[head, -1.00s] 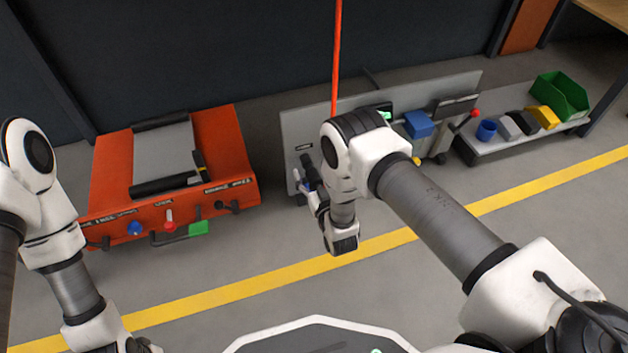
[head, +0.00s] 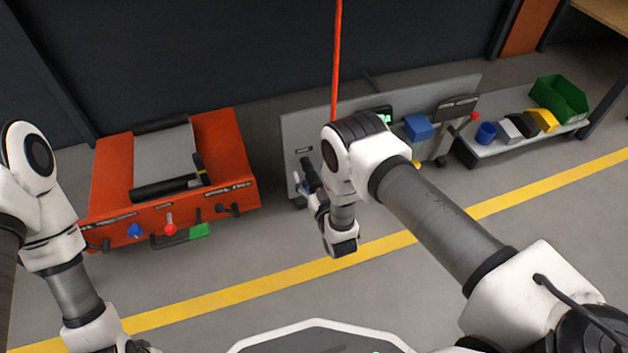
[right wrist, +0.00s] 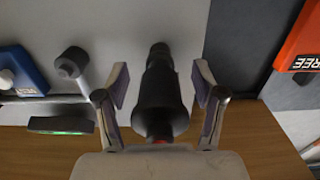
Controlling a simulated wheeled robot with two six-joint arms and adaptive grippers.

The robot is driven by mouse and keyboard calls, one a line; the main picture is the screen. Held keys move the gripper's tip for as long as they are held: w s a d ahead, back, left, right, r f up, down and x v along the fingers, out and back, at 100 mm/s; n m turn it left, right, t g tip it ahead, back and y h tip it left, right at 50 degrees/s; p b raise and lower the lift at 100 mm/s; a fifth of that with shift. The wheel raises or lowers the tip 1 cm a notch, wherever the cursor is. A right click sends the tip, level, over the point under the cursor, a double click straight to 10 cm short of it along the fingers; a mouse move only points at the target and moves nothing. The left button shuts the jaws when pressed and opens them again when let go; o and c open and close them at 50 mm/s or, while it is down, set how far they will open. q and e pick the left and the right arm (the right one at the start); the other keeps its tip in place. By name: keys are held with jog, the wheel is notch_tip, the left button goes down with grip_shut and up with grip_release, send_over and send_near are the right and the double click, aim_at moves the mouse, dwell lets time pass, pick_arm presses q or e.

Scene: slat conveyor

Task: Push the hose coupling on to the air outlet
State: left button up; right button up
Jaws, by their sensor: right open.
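A black, stepped cylindrical hose coupling (right wrist: 162,100) stands between the fingers of my right gripper (right wrist: 160,84) in the right wrist view. A gap shows on each side of it, so the gripper is open around it. A red spot shows at its near end. Its narrow far end (right wrist: 160,52) meets the grey panel; I cannot tell there coupling from air outlet, or whether they are joined. In the head view my right gripper (head: 317,197) is at the left part of the panel (head: 293,130), beside a black cylinder (head: 309,176). My left gripper is out of view.
A red hose (head: 337,60) hangs down behind my right arm. A blue box (head: 418,127) and a green-lit display (head: 384,115) are on the panel. An orange conveyor unit (head: 105,180) stands left. A shelf with a green bin (head: 562,100) is right.

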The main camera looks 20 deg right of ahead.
dwell(0.3)
grip_shut()
jog(key=shift+s+p, duration=0.1)
jog(key=shift+p, duration=0.2)
jog(key=shift+s+r, duration=0.1)
jog(key=shift+s, duration=0.25)
jog(key=s+p, duration=0.3)
jog(key=s, duration=0.2)
jog(key=shift+d, duration=0.1)
dwell(0.7)
